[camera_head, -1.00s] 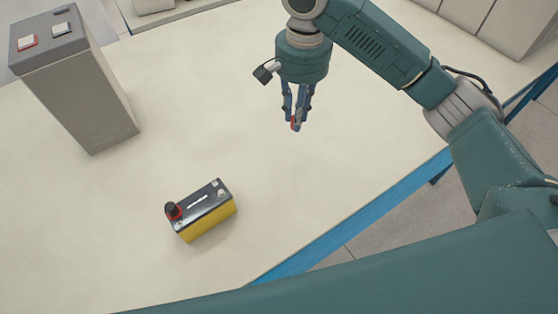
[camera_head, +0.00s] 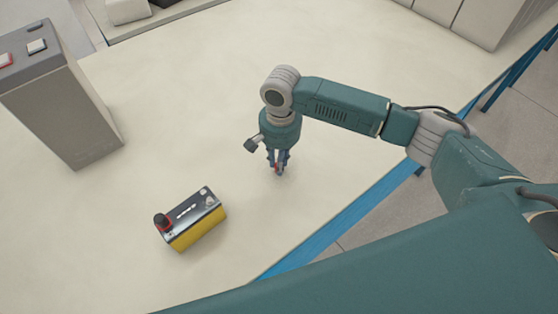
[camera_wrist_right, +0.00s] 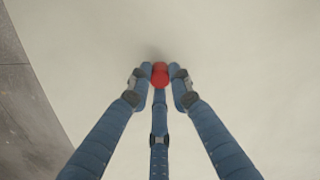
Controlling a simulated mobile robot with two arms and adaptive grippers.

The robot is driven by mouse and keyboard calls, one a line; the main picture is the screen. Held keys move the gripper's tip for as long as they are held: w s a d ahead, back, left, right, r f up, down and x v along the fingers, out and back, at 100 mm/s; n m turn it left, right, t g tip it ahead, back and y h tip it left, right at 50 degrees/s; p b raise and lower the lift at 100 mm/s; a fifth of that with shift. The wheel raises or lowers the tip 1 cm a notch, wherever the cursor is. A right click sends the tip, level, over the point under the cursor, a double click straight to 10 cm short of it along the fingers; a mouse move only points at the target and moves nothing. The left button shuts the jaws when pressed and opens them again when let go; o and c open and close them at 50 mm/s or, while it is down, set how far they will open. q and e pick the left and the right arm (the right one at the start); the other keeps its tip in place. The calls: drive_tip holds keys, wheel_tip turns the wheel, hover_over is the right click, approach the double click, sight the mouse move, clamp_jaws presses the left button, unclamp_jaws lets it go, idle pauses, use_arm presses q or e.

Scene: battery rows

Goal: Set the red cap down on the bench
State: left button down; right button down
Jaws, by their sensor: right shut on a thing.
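The red cap (camera_wrist_right: 160,76) is between the fingertips of my right gripper in the right wrist view. In the head view the right gripper (camera_head: 278,168) points down over the pale bench (camera_head: 330,215), and only a sliver of red shows between its blue fingers. Its tips are at or very near the bench top, with a faint shadow close by. I cannot tell whether the cap touches the bench. My left gripper is not in view.
A yellow and black battery (camera_head: 195,220) with a red-ringed black terminal stands left of the gripper, nearer the front. A grey box with buttons (camera_head: 65,110) stands at the left. The blue bench edge (camera_head: 345,222) is at the right. Bench around the gripper is clear.

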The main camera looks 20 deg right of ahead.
drive_tip(key=shift+f, duration=0.1)
drive_tip(key=c, duration=1.6)
unclamp_jaws()
drive_tip(key=shift+f, duration=0.1)
drive_tip(key=shift+r, duration=0.2)
wheel_tip(320, 180, up, 12)
drive_tip(key=shift+w+d+b, duration=0.1)
drive_tip(key=shift+d+b, duration=0.05)
drive_tip(key=shift+b, duration=0.6)
drive_tip(key=shift+f, duration=0.1)
